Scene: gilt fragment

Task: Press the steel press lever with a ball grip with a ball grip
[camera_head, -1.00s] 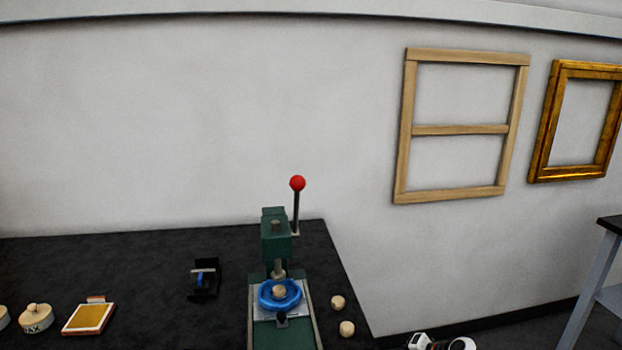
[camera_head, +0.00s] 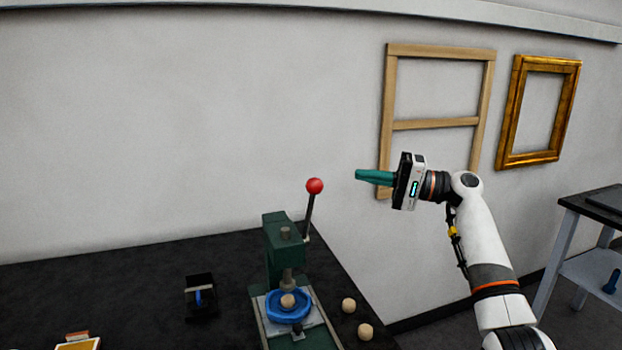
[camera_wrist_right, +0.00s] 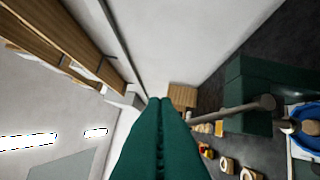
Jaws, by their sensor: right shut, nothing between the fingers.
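The steel press lever (camera_head: 309,215) rises from the right side of a green press (camera_head: 277,245) and ends in a red ball grip (camera_head: 315,186). A blue ring-shaped dish (camera_head: 289,313) with a wooden knob (camera_head: 288,300) sits on the press base. My right gripper (camera_head: 358,176) has green fingers, shut and empty, pointing left. In the head view it shows to the right of the red ball, a little higher and apart from it. The shut fingers (camera_wrist_right: 160,105) also show in the right wrist view, with the press to their right. My left gripper is not in view.
Wooden knobs (camera_head: 348,305) lie on the black table (camera_head: 120,285) right of the press. A small black holder (camera_head: 200,297) stands to its left. A wooden frame (camera_head: 391,125) and a gilt frame (camera_head: 513,110) hang on the wall. A side table (camera_head: 585,208) stands at right.

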